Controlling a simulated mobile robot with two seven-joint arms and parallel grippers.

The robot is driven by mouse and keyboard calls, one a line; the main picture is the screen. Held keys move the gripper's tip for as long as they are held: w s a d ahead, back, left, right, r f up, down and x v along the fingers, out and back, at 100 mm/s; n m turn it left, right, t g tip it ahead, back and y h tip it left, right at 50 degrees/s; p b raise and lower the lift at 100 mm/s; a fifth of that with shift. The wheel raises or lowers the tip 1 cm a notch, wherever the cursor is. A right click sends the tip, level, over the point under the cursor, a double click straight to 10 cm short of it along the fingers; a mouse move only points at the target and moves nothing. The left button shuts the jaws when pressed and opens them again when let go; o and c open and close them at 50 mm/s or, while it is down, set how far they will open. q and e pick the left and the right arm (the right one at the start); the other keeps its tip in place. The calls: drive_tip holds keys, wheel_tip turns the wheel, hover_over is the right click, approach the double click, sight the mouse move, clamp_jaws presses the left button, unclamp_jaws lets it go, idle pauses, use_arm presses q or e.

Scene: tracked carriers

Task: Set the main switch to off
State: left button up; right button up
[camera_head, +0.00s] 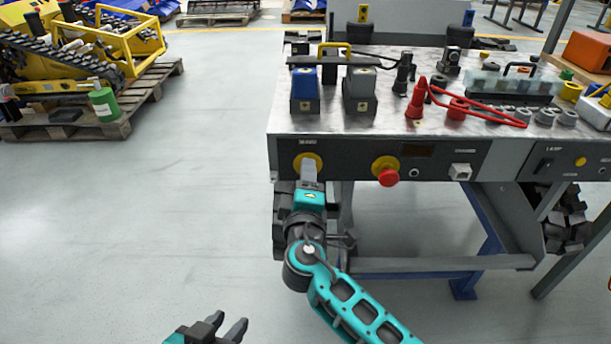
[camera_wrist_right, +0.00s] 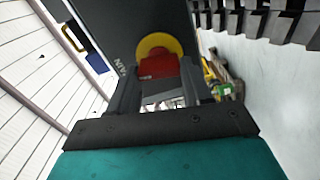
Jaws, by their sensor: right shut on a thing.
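The main switch (camera_head: 311,158) is on the left end of the bench's front panel, below a label. Its yellow disc shows behind my right gripper (camera_head: 308,170), which covers most of it in the head view. The right wrist view shows the yellow disc (camera_wrist_right: 160,42) and the red switch knob (camera_wrist_right: 158,67). My right gripper (camera_wrist_right: 158,82) is shut on that knob, one finger on each side. The knob's on or off position cannot be read. My left gripper (camera_head: 226,328) is open and empty, low in the head view, well away from the bench.
A red emergency button (camera_head: 388,177) on a yellow base sits right of the switch. The bench top (camera_head: 330,122) bears a blue block (camera_head: 305,88), a grey block (camera_head: 359,90) and a red cable (camera_head: 480,111).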

use_arm(q)
drive_tip(key=shift+a+r, duration=0.1)
drive_tip(key=shift+r, duration=0.1)
use_arm(e)
drive_tip(key=shift+f+n, duration=0.1)
drive_tip(key=shift+n, duration=0.9)
use_arm(q)
drive_tip(key=shift+f+p, duration=0.1)
drive_tip(key=shift+p, duration=0.2)
drive_tip(key=shift+w+r, duration=0.1)
drive_tip(key=shift+r, duration=0.15)
use_arm(e)
drive_tip(key=o, duration=1.1)
drive_tip(key=shift+c, duration=0.2)
